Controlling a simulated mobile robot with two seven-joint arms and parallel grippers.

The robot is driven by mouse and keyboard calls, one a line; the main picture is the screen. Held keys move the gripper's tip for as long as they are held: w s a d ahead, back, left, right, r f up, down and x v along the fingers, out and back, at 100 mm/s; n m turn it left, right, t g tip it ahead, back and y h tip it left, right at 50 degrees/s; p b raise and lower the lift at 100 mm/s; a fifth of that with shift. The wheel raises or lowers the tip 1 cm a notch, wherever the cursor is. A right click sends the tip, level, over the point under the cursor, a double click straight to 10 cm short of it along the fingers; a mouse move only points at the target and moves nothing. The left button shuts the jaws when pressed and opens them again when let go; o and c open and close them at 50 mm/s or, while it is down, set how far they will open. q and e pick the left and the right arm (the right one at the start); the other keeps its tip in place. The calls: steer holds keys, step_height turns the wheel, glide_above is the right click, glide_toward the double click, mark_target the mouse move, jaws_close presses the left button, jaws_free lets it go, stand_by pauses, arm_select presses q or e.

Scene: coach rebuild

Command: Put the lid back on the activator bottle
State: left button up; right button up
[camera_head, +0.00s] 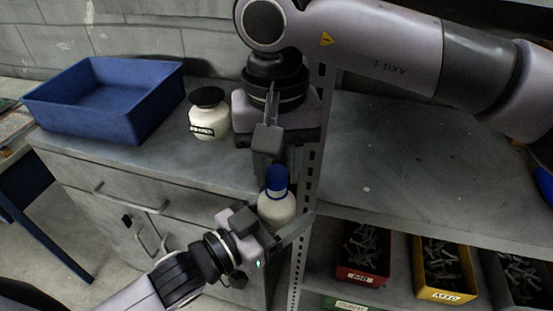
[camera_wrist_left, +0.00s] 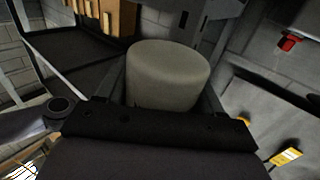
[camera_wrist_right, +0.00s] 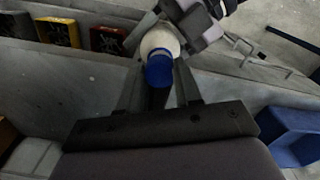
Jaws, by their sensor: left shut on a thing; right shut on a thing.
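The activator bottle (camera_head: 277,208) is white and upright in the head view. My left gripper (camera_head: 270,222) is shut on its body from the side; in the left wrist view the bottle (camera_wrist_left: 168,75) fills the space between the fingers. The blue lid (camera_head: 276,179) is directly above the bottle's neck, in line with it. My right gripper (camera_head: 270,163) reaches down from above and is shut on the lid. In the right wrist view the lid (camera_wrist_right: 159,72) overlaps the bottle's top (camera_wrist_right: 160,42). I cannot tell whether it is fully seated.
A white jar with a black lid (camera_head: 208,114) and a blue bin (camera_head: 105,100) stand on the grey cabinet top (camera_head: 170,165). A metal shelf post (camera_head: 308,170) is close right of the bottle. Red (camera_head: 362,258) and yellow (camera_head: 444,268) bins of screws sit on the lower shelf.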

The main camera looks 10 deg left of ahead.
steer(key=shift+f, duration=0.55)
steer(key=m, duration=0.5)
steer(key=shift+m, duration=0.3)
steer(key=m, duration=0.4)
steer(key=shift+m, duration=0.3)
steer(key=m, duration=0.4)
steer(key=shift+m, duration=0.4)
steer(key=m, duration=1)
steer(key=shift+w+m, duration=0.1)
steer(key=shift+m, duration=0.3)
steer(key=m, duration=0.3)
steer(key=shift+f, duration=0.1)
steer(key=m, duration=0.6)
steer(key=shift+m, duration=0.4)
